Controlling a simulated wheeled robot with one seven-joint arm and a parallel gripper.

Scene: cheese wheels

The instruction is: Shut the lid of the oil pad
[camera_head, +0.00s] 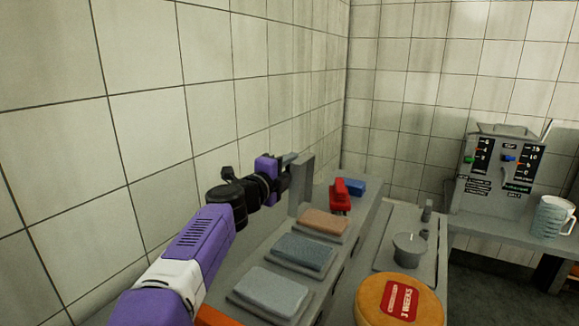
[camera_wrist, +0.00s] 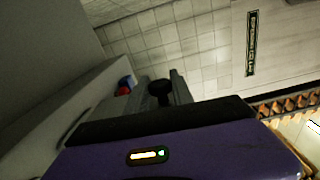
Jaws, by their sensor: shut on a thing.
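A grey lid panel (camera_head: 301,185) stands upright at the left edge of the bench, beside a tan-orange pad (camera_head: 324,222) in a shallow tray. A blue-grey pad (camera_head: 303,252) and a pale grey pad (camera_head: 272,288) lie nearer in similar trays. I cannot tell by label which one is the oil pad. My gripper (camera_head: 284,172) is at the wall side of the upright lid. In the wrist view a round black knob (camera_wrist: 160,88) sits between my fingers, and they are shut on it. Its join to the lid is hidden.
A red object (camera_head: 340,194) and a blue block (camera_head: 352,187) stand behind the pads. An orange cheese wheel (camera_head: 400,300) sits front right, near a grey cup (camera_head: 409,247). The tiled wall is close on the left. A control machine (camera_head: 503,170) and mug (camera_head: 553,218) stand far right.

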